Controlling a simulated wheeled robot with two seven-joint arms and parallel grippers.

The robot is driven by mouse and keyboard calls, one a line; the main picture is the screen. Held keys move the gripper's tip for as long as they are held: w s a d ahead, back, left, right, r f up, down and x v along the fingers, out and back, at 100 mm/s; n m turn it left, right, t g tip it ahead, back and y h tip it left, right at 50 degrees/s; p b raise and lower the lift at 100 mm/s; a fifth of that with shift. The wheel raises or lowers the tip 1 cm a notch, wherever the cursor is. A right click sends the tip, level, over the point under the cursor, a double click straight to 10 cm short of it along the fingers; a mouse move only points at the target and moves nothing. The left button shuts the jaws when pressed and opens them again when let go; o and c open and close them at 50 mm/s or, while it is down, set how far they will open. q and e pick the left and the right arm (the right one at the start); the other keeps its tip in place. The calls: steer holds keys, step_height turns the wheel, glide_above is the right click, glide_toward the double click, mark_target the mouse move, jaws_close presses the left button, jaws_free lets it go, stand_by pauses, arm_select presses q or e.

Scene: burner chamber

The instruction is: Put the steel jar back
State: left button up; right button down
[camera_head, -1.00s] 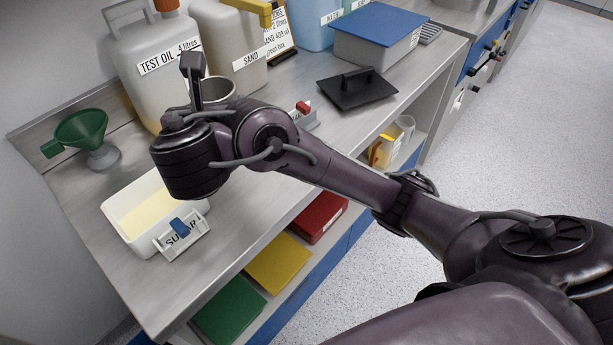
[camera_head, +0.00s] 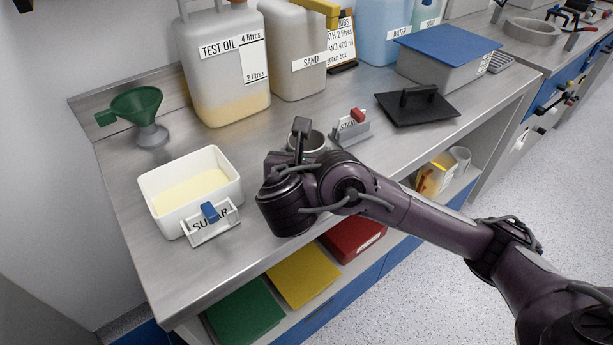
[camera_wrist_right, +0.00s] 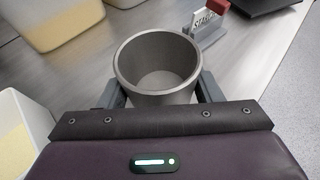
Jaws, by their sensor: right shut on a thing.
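The steel jar (camera_head: 314,143) is a grey, open-topped cylinder, upright at the bench. In the right wrist view the jar (camera_wrist_right: 158,62) looks empty, and its rim faces up. My right gripper (camera_wrist_right: 159,88) is shut on it, with one finger on each side. In the head view my right gripper (camera_head: 303,138) and wrist hide much of the jar. I cannot tell whether its base touches the bench. The jar is left of the STARCH label holder (camera_head: 350,128) and right of the SUGAR tub (camera_head: 228,163). My left gripper is not in view.
The test oil container (camera_head: 225,90) and sand container (camera_head: 294,70) stand behind. A green funnel (camera_head: 137,103) is at the left. A black lid (camera_head: 417,107) lies right of the STARCH holder. Bare steel bench (camera_head: 265,135) lies between tub and jar.

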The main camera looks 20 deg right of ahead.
step_height(320, 180, down, 4)
steer(key=shift+f+b, duration=0.1)
steer(key=shift+b, duration=0.6)
steer(key=shift+f, duration=0.35)
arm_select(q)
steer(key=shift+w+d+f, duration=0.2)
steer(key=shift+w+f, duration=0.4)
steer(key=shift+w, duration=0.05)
arm_select(e)
steer(key=shift+c, duration=2.2)
jaws_free()
